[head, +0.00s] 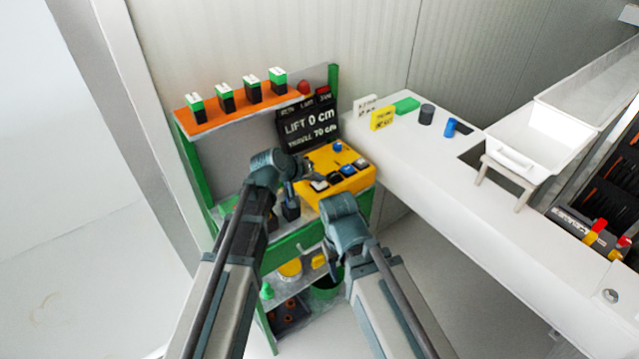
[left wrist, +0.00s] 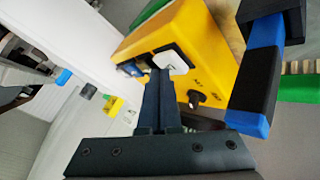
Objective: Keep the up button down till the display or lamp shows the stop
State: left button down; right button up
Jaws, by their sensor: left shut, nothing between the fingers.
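The yellow control box (head: 352,183) carries blue, white and dark buttons, and it also shows in the left wrist view (left wrist: 205,50). Its button markings are too small to read, so I cannot tell which is the up button. The dark display (head: 309,124) above it reads "LIFT 0 cm" and "TRAVEL 70 cm". My left gripper (head: 312,174) is shut and empty.
An orange shelf (head: 239,108) with several green-and-black blocks is above left. A white bench (head: 440,170) to the right holds a yellow sign (head: 383,119), dark cylinder (head: 426,114) and white tray (head: 540,140). A blue-and-black block (left wrist: 258,75) stands close to my left fingers.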

aim_at(317, 185)
pick_arm(q)
jog(key=shift+f+b, duration=0.3)
jog(key=shift+s+f, duration=0.15)
dwell(1.3)
dwell(0.8)
jog(key=shift+w+a+r+p, duration=0.1)
jog(key=shift+w+r+p, duration=0.15)
jog(key=shift+r+p, duration=0.4)
jog(key=shift+r, duration=0.35)
notch_tip(317, 185, up, 5)
jog(key=p, duration=0.5)
jog(key=shift+r+p, duration=0.1)
jog(key=shift+p, duration=0.2)
